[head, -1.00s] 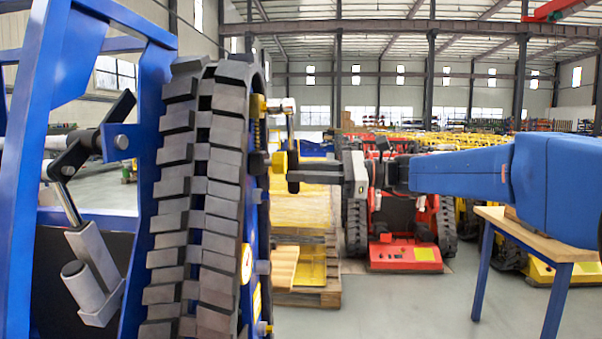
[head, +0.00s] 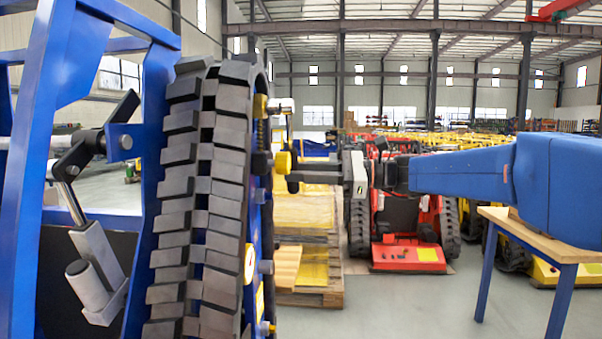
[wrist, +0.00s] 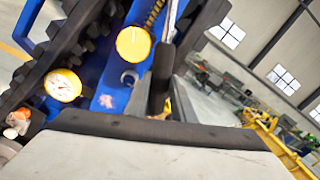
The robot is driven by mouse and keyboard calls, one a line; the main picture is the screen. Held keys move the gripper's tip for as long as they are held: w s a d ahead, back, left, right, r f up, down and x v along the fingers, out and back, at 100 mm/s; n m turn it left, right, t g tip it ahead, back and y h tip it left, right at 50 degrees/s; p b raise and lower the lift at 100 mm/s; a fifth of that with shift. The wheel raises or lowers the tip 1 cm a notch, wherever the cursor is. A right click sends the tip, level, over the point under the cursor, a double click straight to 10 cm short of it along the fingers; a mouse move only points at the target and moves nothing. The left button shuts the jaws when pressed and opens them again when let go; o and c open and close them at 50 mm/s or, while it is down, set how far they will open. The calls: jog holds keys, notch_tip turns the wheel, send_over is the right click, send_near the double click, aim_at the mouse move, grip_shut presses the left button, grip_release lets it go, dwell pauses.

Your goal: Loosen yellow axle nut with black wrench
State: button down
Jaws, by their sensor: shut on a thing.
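In the head view my gripper (head: 292,176) points left at the outer side of the blue carrier's track (head: 205,190). Its dark jaws are shut on a dark piece that I take to be the black wrench; the jaws largely hide its shape. A round yellow piece (head: 283,162), likely the yellow axle nut, is at the jaw tips beside the track. I cannot tell whether the wrench is seated on it. In the wrist view a yellow round end (wrist: 133,43) is close beyond a dark upright bar (wrist: 160,75), and another yellow disc (wrist: 63,85) is at left.
The blue carrier frame (head: 45,150) fills the left. A silver bar hangs above the gripper by the track. Behind stand a pallet (head: 308,297) with yellow goods and a red carrier (head: 405,254). A wooden-topped table (head: 545,235) stands under my arm. Floor between is clear.

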jog(key=shift+w+r, duration=0.1)
dwell(0.5)
jog(key=shift+w+d+r+n, duration=0.15)
jog(key=shift+w+r+n, duration=0.15)
jog(key=shift+w+n, duration=0.3)
jog(key=shift+w, duration=0.15)
jog(key=shift+w+d+r+n, duration=0.15)
jog(key=shift+w+r+n, duration=0.25)
jog(key=shift+w+n, duration=0.1)
jog(key=shift+w, duration=0.1)
jog(key=shift+w+d+r+n, duration=0.1)
jog(key=shift+w+r+n, duration=0.4)
jog(key=shift+n, duration=0.1)
dwell(0.4)
jog(key=shift+w+d+r+n, duration=0.1)
jog(key=shift+w+r+n, duration=0.35)
jog(key=shift+w+n, duration=0.15)
